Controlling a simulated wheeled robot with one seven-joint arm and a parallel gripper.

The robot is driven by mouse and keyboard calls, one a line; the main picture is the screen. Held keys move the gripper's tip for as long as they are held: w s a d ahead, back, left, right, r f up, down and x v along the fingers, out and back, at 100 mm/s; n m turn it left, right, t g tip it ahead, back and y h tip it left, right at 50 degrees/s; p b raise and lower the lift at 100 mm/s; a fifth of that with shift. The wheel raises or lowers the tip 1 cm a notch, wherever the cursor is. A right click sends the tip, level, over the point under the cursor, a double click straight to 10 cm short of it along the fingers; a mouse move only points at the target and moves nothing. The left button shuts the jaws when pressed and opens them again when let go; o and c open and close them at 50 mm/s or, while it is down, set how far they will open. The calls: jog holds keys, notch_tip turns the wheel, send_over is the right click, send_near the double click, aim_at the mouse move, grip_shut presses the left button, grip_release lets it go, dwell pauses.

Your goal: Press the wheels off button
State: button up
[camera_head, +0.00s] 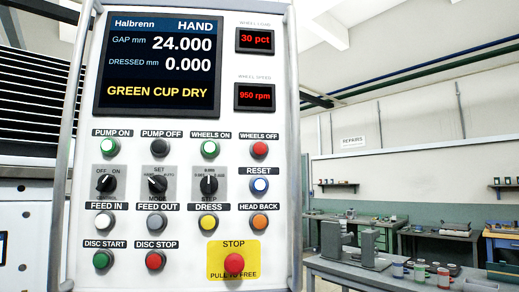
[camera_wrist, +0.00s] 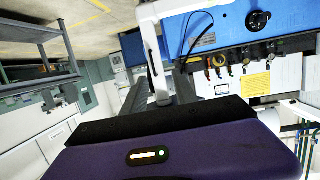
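The wheels off button (camera_head: 259,149) is a round red button in a pale ring, under its black "WHEELS OFF" label. It sits at the right end of the top button row on the white control panel (camera_head: 130,275). Nothing covers the wheels off button.
The screen (camera_head: 160,55) reads HAND, and the wheel speed display (camera_head: 255,96) reads 950 rpm. A red stop button (camera_head: 234,263) on yellow sits low on the panel. Grey handrails (camera_head: 78,100) flank the panel. A workbench (camera_head: 350,272) with parts stands at right.

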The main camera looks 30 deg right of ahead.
grip_shut()
dwell(1.5)
